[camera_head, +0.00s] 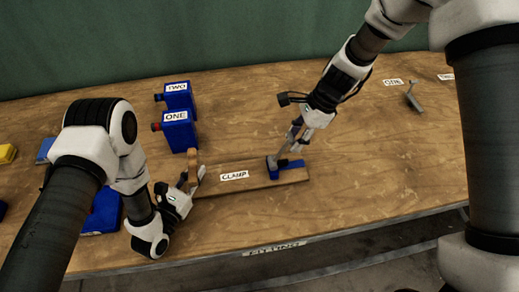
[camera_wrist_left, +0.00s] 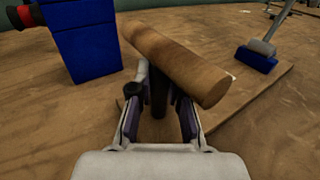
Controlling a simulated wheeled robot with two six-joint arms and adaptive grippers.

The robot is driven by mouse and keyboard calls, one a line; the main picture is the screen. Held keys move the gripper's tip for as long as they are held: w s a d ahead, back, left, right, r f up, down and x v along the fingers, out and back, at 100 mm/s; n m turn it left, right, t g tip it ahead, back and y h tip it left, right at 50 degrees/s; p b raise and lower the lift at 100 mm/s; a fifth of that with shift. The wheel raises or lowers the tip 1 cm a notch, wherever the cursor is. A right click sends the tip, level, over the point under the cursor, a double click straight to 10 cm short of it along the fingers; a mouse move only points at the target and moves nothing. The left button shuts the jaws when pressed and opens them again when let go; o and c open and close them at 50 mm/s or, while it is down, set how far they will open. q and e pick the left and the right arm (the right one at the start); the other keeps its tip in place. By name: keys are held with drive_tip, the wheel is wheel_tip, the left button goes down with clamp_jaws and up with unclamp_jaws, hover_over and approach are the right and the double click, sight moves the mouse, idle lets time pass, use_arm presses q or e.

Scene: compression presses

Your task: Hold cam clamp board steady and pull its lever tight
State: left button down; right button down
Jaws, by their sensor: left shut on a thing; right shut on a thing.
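The cam clamp board (camera_head: 245,184) is a flat wooden board with a "CLAMP" label, lying on the table. A wooden crosspiece handle (camera_wrist_left: 180,65) on a dark post stands at its left end. My left gripper (camera_head: 193,181) is shut on that handle's post, below the crosspiece, in the left wrist view (camera_wrist_left: 160,105). A blue cam base (camera_head: 289,168) with a grey lever (camera_head: 282,152) sits at the board's right end. The lever also shows in the left wrist view (camera_wrist_left: 275,25). My right gripper (camera_head: 299,134) is shut on the lever's upper part, which its fingers partly hide.
Blue blocks labelled "TWO" (camera_head: 178,95) and "ONE" (camera_head: 179,131), with red knobs, stand behind my left gripper. Blue and yellow pieces (camera_head: 7,153) lie at the left. A grey lever piece (camera_head: 413,96) stands at the back right. The table right of the board is clear.

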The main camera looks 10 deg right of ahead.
drive_tip(key=shift+d+f, duration=0.3)
drive_tip(key=shift+d, duration=0.1)
drive_tip(key=c, duration=0.7)
unclamp_jaws()
drive_tip(key=shift+r, duration=0.1)
use_arm(q)
drive_tip(key=c, duration=1)
unclamp_jaws()
drive_tip(key=shift+c, duration=0.2)
use_arm(e)
drive_tip(key=v, duration=1.1)
drive_tip(key=shift+d+r, duration=0.25)
drive_tip(key=shift+r, duration=0.1)
